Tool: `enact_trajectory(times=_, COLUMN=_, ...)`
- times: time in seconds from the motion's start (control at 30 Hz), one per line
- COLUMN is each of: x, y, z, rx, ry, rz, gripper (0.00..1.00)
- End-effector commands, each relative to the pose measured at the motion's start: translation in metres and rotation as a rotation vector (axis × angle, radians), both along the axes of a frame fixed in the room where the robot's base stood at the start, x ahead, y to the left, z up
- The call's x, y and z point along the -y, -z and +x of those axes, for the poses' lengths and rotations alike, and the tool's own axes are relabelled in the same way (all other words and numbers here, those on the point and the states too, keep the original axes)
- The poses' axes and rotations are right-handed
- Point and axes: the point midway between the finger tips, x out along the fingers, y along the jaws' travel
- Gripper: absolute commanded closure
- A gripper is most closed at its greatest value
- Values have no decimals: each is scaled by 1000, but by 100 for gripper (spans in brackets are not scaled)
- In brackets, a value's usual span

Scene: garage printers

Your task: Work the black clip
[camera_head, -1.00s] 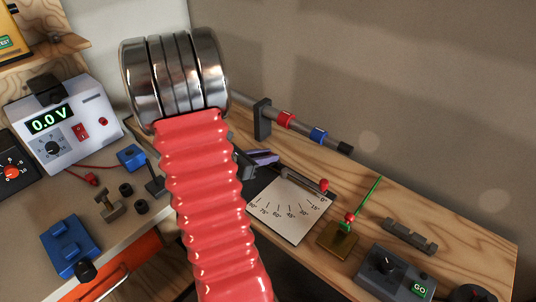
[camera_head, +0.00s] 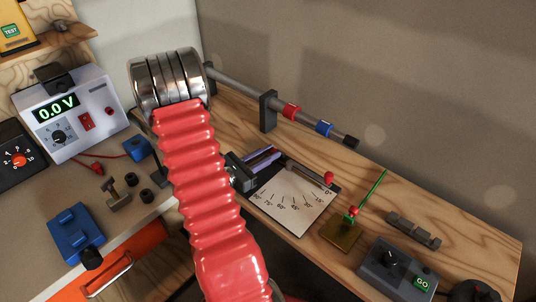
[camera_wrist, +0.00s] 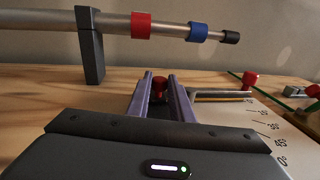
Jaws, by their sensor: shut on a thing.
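I cannot tell surely which thing is the black clip. One dark piece (camera_head: 91,257) lies at the front edge of a blue block (camera_head: 75,233), well left of my gripper.
A scale board (camera_head: 295,203) with a red-knobbed lever (camera_head: 328,178) lies beside my gripper. A grey rod (camera_head: 235,83) with red and blue rings runs behind on a dark post (camera_head: 268,111). A meter (camera_head: 65,112) stands left; a GO box (camera_head: 397,268) stands right.

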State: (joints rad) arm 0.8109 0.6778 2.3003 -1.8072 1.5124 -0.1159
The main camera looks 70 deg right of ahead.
Motion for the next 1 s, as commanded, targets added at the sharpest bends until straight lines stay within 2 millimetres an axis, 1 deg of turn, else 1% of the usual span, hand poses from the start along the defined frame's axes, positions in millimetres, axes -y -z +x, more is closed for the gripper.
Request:
enact_trajectory(times=0.03, x=2, y=-2, z=6, rx=2, ry=-14, rz=-8, gripper=100)
enact_trajectory(times=0.33, x=2, y=-3, z=6, rx=1, ry=-13, rz=-10, gripper=100)
enact_trajectory(times=0.37, x=2, y=-3, z=6, rx=2, ry=-13, rz=-10, gripper=79)
enact_trajectory(times=0.6, x=1, y=-2, z=3, rx=0, ry=-9, rz=-6, gripper=62)
enact_trajectory(times=0.87, x=1, y=-1, z=2, rx=-1, ry=-5, rz=-4, gripper=61)
enact_trajectory(times=1.0, x=-3, y=-1, z=4, rx=-2, ry=-5, rz=-4, gripper=61)
